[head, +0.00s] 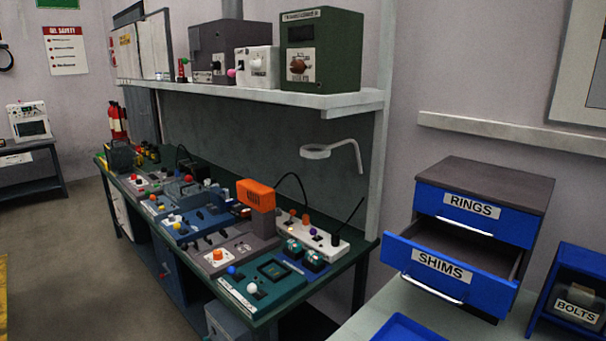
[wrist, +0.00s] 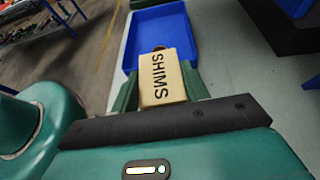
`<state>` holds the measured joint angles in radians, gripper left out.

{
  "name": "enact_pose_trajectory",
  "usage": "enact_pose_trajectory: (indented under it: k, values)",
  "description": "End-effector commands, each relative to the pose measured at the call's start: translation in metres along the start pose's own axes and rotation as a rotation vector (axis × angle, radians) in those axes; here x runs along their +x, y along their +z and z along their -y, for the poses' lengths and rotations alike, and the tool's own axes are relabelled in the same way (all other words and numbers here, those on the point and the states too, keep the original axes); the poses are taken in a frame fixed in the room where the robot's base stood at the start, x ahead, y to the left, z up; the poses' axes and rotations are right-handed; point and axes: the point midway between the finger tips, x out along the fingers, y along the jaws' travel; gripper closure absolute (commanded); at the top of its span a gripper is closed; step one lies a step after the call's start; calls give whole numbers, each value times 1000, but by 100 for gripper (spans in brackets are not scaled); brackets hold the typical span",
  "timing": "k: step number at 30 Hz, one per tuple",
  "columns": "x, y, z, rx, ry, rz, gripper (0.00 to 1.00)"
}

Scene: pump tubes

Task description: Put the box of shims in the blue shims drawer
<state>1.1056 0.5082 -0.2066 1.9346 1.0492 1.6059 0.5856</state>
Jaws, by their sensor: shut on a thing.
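A tan box marked SHIMS (wrist: 164,82) is held between the two green fingers of my gripper (wrist: 160,90) in the wrist view. The gripper is shut on it, and the label faces the camera. The blue shims drawer (head: 438,266) is in the head view at the lower right. It is pulled out of its dark-topped cabinet, below the shut RINGS drawer (head: 472,213). Only part of its inside shows, and that part looks empty. My gripper and the box are not visible in the head view.
A blue tray (wrist: 133,42) lies beyond the box in the wrist view; its edge shows at the bottom of the head view (head: 408,328). A blue BOLTS bin (head: 577,290) stands right of the cabinet. A cluttered workbench (head: 258,314) with a shelf above is to the left.

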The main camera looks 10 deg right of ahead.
Motion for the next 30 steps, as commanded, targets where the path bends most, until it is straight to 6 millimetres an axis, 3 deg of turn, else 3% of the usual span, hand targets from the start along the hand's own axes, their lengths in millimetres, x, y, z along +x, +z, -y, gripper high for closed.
enact_pose_trajectory:
  k: [8, 15, 21, 30]
  values:
    - [78, 32, -21, 29, -68, 1, 79]
    - [187, 75, -50, 72, -172, 0, 79]
    - [266, 105, -70, 107, -253, -3, 79]
    - [351, 138, -91, 145, -343, -3, 79]
